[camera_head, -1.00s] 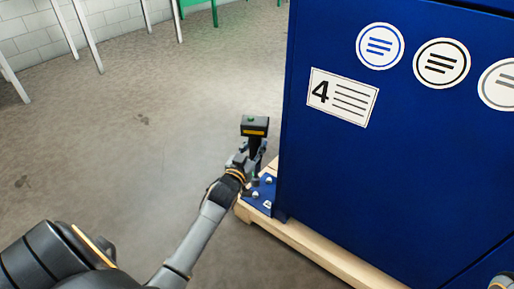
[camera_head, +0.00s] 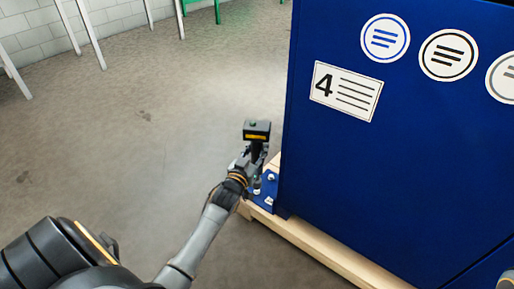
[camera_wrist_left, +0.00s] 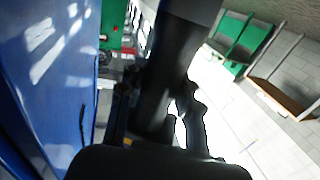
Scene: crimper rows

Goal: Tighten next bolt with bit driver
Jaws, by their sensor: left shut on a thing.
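The bit driver (camera_head: 257,131) is black with an orange stripe and a small green light on top. It is upright above the blue foot plate (camera_head: 263,184) at the cabinet's corner. My left gripper (camera_head: 255,158) is shut on its grip. Silver bolt heads show on the plate, one (camera_head: 271,178) behind and one (camera_head: 268,201) at the front. The driver's lower end is near the left of the plate; I cannot tell whether it touches a bolt. In the left wrist view the driver's dark body (camera_wrist_left: 170,70) fills the middle.
The tall blue cabinet (camera_head: 385,170) stands on a wooden pallet (camera_head: 310,243), just right of the driver. Its side carries a label marked 4 (camera_head: 346,91) and round stickers. The concrete floor to the left is clear. White and green furniture legs stand at the back.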

